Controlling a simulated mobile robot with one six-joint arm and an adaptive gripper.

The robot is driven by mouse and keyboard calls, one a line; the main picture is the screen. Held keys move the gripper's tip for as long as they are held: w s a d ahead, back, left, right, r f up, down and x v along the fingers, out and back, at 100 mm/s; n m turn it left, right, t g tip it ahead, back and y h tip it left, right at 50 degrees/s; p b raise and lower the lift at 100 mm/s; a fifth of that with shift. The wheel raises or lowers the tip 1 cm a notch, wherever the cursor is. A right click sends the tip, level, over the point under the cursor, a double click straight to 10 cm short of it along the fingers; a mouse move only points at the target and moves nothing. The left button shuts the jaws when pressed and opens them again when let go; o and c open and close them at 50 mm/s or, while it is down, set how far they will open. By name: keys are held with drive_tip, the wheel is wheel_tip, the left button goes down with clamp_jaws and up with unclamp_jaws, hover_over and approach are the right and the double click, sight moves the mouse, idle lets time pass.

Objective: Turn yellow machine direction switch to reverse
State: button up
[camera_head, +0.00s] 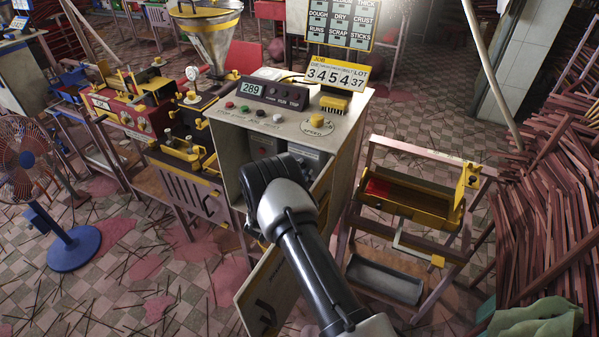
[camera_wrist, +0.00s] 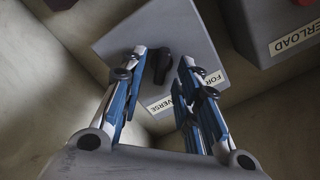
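The direction switch (camera_wrist: 161,66) is a dark knob on the face of a grey box (camera_wrist: 125,40) inside an open cabinet, seen in the wrist view. One label beside it begins with FOR (camera_wrist: 212,78), and another reads VERSE (camera_wrist: 165,104); both are partly hidden by my fingers. My gripper (camera_wrist: 164,60) is open, with one finger on each side of the knob. I cannot tell if they touch it. Which way the knob is set is unclear. In the head view my wrist and arm cover the gripper and switch at the cabinet (camera_head: 222,150) opening.
A box labelled OVERLOAD (camera_wrist: 291,42) with a red part stands right of the switch box. Cabinet walls surround my gripper closely. The open cabinet door (camera_head: 262,292) hangs below. A control panel with buttons and a yellow speed knob (camera_head: 317,121) is on top. A rack (camera_head: 405,205) stands at right.

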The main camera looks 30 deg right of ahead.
drive_tip(key=shift+a, duration=0.1)
drive_tip(key=v, duration=1.1)
drive_tip(key=shift+s+a, duration=0.25)
drive_tip(key=shift+s, duration=0.1)
